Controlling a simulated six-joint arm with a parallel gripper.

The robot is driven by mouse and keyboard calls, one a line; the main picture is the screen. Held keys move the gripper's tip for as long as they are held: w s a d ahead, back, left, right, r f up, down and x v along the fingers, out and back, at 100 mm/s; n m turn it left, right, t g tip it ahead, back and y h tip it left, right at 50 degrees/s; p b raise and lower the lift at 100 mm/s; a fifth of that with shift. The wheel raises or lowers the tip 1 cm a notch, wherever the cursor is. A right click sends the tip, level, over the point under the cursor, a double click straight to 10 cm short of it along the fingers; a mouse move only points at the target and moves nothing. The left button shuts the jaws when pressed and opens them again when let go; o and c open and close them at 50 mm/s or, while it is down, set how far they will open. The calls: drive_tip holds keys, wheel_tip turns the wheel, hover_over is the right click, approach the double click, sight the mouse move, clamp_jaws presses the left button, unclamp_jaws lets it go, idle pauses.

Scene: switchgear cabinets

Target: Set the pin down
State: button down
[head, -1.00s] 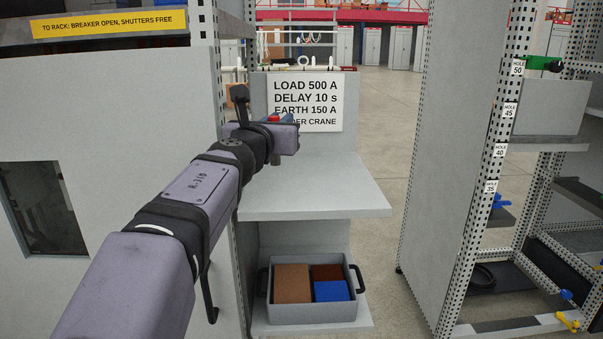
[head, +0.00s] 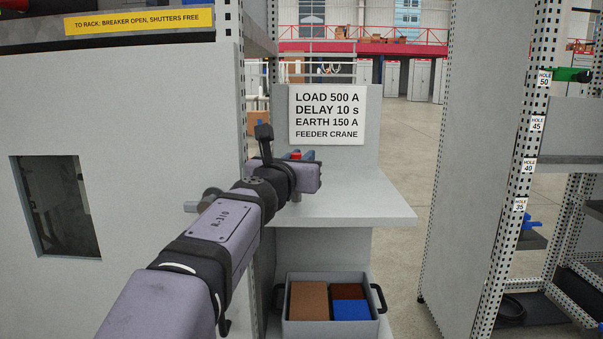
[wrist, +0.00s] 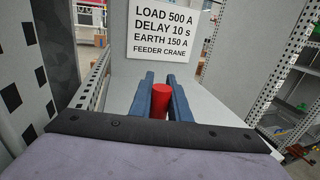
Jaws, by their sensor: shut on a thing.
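The pin (wrist: 160,102) shows as a red cylinder in the wrist view, upright or nearly so between two blue fingers. My gripper (wrist: 160,78) is shut on it. In the head view a bit of red pin (head: 296,155) shows at my gripper (head: 304,156), behind the dark wrist. The grey shelf (head: 360,207) lies below and beyond my gripper. I cannot tell the gap between the pin's lower end and the shelf, because the pin's lower part is hidden.
A white sign (head: 327,115) is on the panel behind the shelf. A grey bin (head: 330,329) with brown and blue blocks stands underneath. A cabinet wall (head: 150,170) is close on the left. A perforated rack post (head: 520,170) stands right. The shelf's right part is clear.

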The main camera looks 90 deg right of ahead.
drive_tip(key=shift+f, duration=0.55)
drive_tip(key=c, duration=1.7)
unclamp_jaws()
drive_tip(key=shift+o, duration=0.2)
drive_tip(key=shift+r, duration=0.1)
drive_tip(key=shift+v, duration=3.75)
